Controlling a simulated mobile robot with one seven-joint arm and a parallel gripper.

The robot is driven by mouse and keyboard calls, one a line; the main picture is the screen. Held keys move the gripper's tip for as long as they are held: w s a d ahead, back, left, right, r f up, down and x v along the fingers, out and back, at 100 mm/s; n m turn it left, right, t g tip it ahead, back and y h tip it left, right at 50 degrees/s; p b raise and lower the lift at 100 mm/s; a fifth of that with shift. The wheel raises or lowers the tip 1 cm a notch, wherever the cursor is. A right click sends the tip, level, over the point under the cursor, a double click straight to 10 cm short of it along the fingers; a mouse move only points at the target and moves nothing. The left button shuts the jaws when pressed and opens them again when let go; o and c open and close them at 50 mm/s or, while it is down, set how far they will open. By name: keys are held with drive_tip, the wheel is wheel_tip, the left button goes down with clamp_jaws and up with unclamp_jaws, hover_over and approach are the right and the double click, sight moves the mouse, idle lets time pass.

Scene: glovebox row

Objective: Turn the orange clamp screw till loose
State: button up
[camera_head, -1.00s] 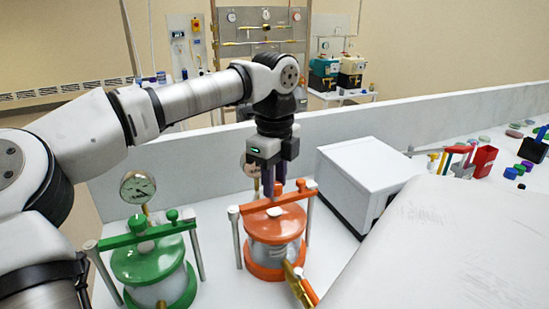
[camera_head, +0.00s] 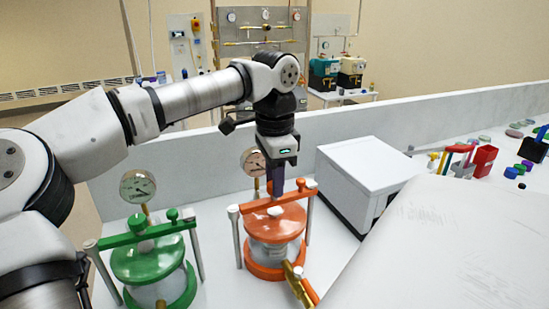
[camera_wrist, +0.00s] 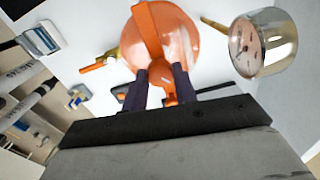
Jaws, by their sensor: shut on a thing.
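The orange vessel (camera_head: 275,232) stands on the white bench, with an orange clamp bar (camera_head: 293,192) across its top between two grey posts. My gripper (camera_head: 275,190) points straight down over the middle of this bar. Its dark fingers are shut on the orange clamp screw, which they mostly hide in the head view. In the wrist view, the orange clamp screw (camera_wrist: 157,95) shows between the two fingertips (camera_wrist: 164,76), with the clamp bar (camera_wrist: 148,28) running beyond it. How loose the screw is cannot be told.
A green vessel (camera_head: 150,262) with a similar clamp stands at left. A pressure gauge (camera_head: 254,162) rises close behind my gripper. A white box (camera_head: 365,175) stands at right, near a large pale surface (camera_head: 440,250) in front. A brass fitting (camera_head: 298,284) sticks out in front.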

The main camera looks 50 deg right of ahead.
drive_tip(key=shift+n, duration=1.1)
drive_tip(key=o, duration=1)
wheel_tip(320, 180, up, 14)
drive_tip(key=shift+f+p, duration=0.1)
drive_tip(key=shift+p, duration=0.3)
